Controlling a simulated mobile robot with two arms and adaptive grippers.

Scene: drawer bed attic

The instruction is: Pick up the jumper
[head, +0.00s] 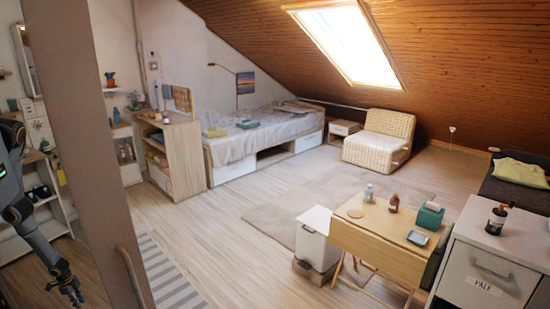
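I cannot make out for certain which thing is the jumper. On the bed (235,147) at the back lie a small folded yellow-green cloth (215,132) and a green folded cloth (248,124); either could be a garment. A pale yellow-green soft thing (522,172) lies on the dark sofa at the right edge. My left gripper (72,291) hangs low at the bottom left, far from all of these, with nothing visible in it. It is too small and dark to tell if its fingers are apart. My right gripper is out of view.
A tall brown panel (85,150) stands close at the left. A wooden shelf unit (172,155) stands at the bed's foot. A folding table (385,240), white bin (316,240) and white drawer cabinet (490,262) fill the right front. The middle floor is clear.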

